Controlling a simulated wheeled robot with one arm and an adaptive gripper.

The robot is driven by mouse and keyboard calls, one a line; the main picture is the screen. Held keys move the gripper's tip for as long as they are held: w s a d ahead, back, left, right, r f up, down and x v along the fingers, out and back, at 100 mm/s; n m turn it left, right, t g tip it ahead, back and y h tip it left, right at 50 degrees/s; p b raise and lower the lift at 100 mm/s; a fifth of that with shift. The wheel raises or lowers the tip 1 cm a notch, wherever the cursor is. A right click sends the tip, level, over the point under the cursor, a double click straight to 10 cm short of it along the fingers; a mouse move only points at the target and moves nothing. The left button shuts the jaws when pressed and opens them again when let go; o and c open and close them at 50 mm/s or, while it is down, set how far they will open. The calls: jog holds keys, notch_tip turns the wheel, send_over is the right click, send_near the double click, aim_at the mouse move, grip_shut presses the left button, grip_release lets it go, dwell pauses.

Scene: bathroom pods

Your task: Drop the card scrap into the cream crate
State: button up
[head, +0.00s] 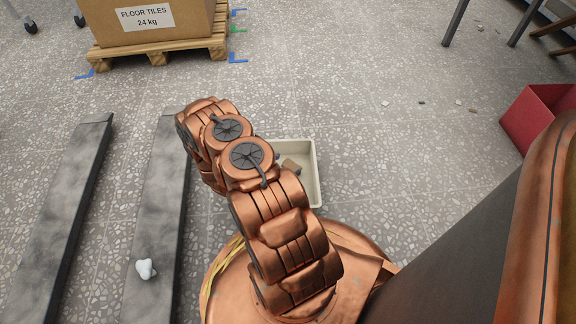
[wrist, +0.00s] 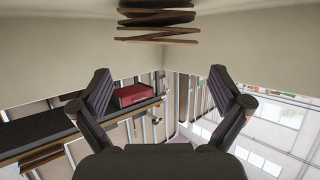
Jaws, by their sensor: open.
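The cream crate (head: 316,178) stands on the floor behind my arm in the head view, which hides its left part. A brown card scrap (head: 291,165) lies inside it. In the wrist view, the crate's cream walls (wrist: 60,47) fill the upper part. The card scrap (wrist: 157,20) shows at the top centre as several thin brown layers, beyond my fingertips and apart from them. My gripper (wrist: 160,84) is open, with nothing between its fingers. In the head view my arm hides most or all of the gripper.
Two long dark beams (head: 153,220) lie on the left, with a white crumpled lump (head: 146,269) on one. A pallet (head: 160,50) with a floor-tile box (head: 150,20) stands at the back. A red bin (head: 535,115) is at right. Small bits litter the otherwise clear floor between.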

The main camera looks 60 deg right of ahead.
jog(key=shift+p+v, duration=1.35)
jog(key=shift+v, duration=2.1)
jog(key=shift+r, duration=0.1)
